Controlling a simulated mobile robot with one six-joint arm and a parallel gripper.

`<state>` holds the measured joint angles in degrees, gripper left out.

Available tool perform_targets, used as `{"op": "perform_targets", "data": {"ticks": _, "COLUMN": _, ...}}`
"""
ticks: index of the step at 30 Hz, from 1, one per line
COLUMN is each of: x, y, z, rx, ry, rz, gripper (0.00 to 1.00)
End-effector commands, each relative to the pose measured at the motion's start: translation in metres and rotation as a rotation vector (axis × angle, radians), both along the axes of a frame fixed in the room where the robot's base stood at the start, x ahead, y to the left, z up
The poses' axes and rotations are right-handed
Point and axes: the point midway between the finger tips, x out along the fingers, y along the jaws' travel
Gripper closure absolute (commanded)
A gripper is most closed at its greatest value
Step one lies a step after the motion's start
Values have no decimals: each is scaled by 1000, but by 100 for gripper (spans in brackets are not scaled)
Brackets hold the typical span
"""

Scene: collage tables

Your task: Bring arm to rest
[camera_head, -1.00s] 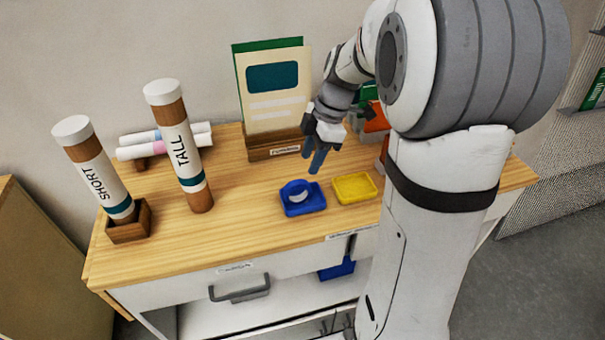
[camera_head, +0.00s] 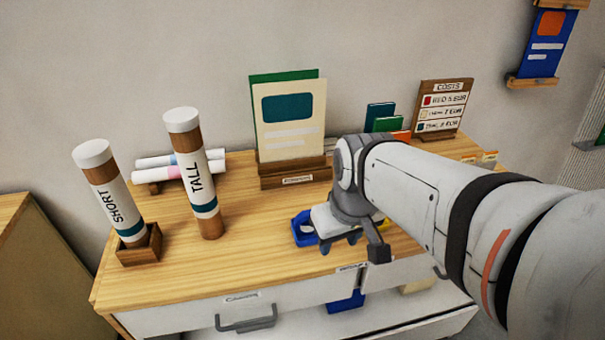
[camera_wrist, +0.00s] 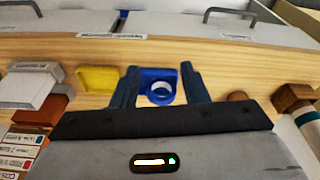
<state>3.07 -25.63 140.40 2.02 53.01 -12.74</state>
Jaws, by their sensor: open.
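My gripper (camera_head: 338,245) is open and empty, with its fingers pointing down over the front part of the wooden tabletop. In the wrist view its two dark blue fingers (camera_wrist: 160,68) frame a blue tray (camera_wrist: 158,76) with a white ring-shaped item (camera_wrist: 160,92) in it. Whether the fingers touch the tray cannot be told. In the head view the gripper partly hides the blue tray (camera_head: 300,228). A yellow tray (camera_wrist: 98,79) lies beside the blue one; my arm hides most of it in the head view.
The TALL tube (camera_head: 198,175) and the SHORT tube (camera_head: 115,195) stand at the left. A holder with boards (camera_head: 291,120) stands behind the gripper. A costs sign (camera_head: 442,108) is at the back right. Drawers with handles (camera_head: 246,318) line the front.

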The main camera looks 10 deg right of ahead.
Motion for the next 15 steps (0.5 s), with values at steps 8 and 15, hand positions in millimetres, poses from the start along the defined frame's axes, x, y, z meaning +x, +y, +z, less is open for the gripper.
{"op": "perform_targets", "data": {"ticks": 8, "x": -15, "y": 7, "z": -6, "rx": 14, "ry": -29, "rz": -147, "gripper": 60}}
{"op": "perform_targets", "data": {"ticks": 15, "x": -14, "y": 7, "z": -5, "rx": 15, "ry": -28, "rz": -149, "gripper": 60}}
